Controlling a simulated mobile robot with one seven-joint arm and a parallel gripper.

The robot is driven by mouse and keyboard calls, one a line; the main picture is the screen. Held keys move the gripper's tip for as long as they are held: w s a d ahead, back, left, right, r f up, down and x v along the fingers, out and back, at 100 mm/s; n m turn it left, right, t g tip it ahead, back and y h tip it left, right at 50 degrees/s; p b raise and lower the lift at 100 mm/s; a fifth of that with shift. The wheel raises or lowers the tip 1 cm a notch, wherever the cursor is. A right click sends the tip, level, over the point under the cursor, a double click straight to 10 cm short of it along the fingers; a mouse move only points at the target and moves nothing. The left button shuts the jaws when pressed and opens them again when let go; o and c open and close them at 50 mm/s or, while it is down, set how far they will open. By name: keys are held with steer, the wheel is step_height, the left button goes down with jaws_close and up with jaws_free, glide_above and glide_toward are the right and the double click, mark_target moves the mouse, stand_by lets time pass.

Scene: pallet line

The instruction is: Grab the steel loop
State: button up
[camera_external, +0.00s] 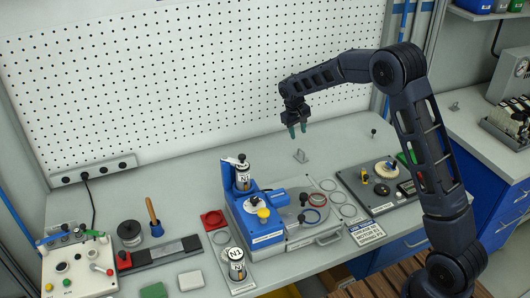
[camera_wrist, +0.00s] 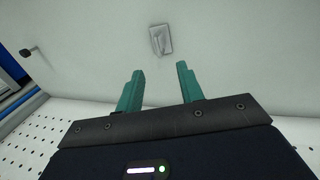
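My gripper (camera_external: 298,130) hangs above the back of the bench with its two teal fingers apart and nothing between them. Its open fingers also show in the wrist view (camera_wrist: 159,82). Two pale grey rings, an upper ring (camera_external: 338,190) and a lower ring (camera_external: 348,204), lie flat on a narrow plate right of the blue machine. Another pale ring (camera_external: 220,232) lies on a plate left of the machine. I cannot tell which is the steel loop. The rings are below and apart from my gripper, and none is clear in the wrist view.
A small grey bracket (camera_external: 301,156) stands on the bench below my gripper, seen also in the wrist view (camera_wrist: 161,40). A dark tray (camera_external: 355,183) stands right. The bench's back is mostly clear.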

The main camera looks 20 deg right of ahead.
mark_target(299, 149)
steer(key=f, duration=0.4)
steer(key=w+f, duration=0.1)
steer(key=f, duration=0.1)
steer(key=shift+d+f, duration=0.35)
steer(key=shift+f, duration=0.05)
steer(key=shift+w+d+f, duration=0.1)
steer(key=shift+d+f, duration=0.15)
steer(key=shift+f, duration=0.6)
steer(key=shift+w+d+f, duration=0.1)
steer(key=shift+d+f, duration=0.2)
steer(key=shift+f, duration=0.55)
steer(key=shift+w+d+f, duration=0.1)
steer(key=shift+d+f, duration=0.15)
steer(key=shift+f, duration=0.6)
jaws_close()
